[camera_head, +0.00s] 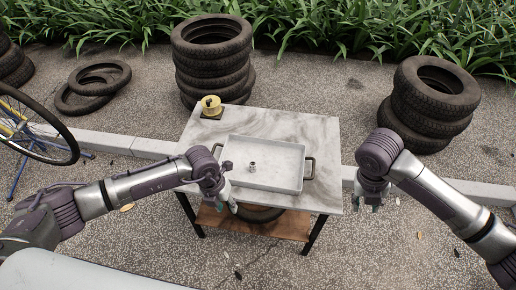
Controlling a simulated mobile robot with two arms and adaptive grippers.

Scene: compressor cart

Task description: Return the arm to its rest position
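My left gripper (230,199) is at the front-left edge of the table, just left of the white tray. It points downward, and its small fingers do not show clearly enough to tell open from shut. My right gripper (373,205) hangs off the right side of the table, pointing down over the ground. Its fingertips look spread apart, with nothing visible between them. Both arms are bent at the wrist and reach in from the sides.
The marble-topped table (320,135) carries a white tray (275,175) with dark handles, a small metal fitting (252,167) inside it, and a yellow spool (211,104) at the back left. Tyre stacks (212,70) (432,98) stand behind. A bicycle wheel (68,143) is at left.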

